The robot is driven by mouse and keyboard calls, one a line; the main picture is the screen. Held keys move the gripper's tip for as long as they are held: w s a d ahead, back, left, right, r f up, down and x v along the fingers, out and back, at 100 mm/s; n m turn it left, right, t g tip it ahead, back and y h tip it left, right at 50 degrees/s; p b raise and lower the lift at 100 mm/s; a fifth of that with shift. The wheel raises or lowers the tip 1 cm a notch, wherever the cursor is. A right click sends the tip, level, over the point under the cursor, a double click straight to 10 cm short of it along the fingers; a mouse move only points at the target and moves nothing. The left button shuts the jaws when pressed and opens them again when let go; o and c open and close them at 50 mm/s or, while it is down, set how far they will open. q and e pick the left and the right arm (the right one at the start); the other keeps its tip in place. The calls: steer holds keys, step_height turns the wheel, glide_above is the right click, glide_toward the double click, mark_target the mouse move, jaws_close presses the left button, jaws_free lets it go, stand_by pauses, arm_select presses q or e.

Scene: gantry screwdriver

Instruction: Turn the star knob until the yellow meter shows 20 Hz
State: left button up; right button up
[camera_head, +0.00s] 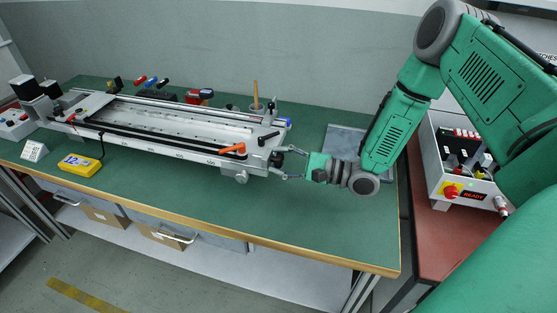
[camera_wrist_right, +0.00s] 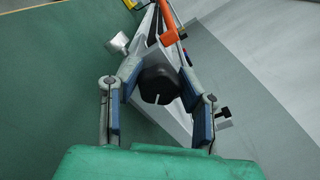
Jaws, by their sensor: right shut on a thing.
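The black star knob (camera_wrist_right: 158,84) sits at the right end of the long metal gantry rail (camera_head: 170,124). My right gripper (camera_head: 283,160) reaches it from the right, with its two fingers on either side of the knob. In the right wrist view the knob lies between the blue-padded fingers of this gripper (camera_wrist_right: 159,84), which is shut on it. A short pale mark shows on the knob's face. The yellow meter (camera_head: 80,164) lies at the table's front left; its display seems to read about 12, but is small. My left gripper is out of view.
An orange lever (camera_head: 232,149) and a silver knob (camera_head: 242,177) are close to the gripper. A white card (camera_head: 34,151) stands left of the meter. A grey plate (camera_head: 346,141) lies behind my forearm. The green table's (camera_head: 320,225) front right is clear.

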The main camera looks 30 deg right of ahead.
steer(key=shift+d+f, duration=0.15)
steer(key=shift+f, duration=0.05)
steer(key=o, duration=1.1)
steer(key=shift+o, duration=0.5)
steer(key=shift+w+d+f, duration=0.1)
steer(key=shift+s+d, duration=0.15)
steer(key=shift+s, duration=0.1)
steer(key=v, duration=1.1)
steer(key=shift+d, duration=0.2)
steer(key=shift+s+a, duration=0.1)
steer(key=shift+s, duration=0.05)
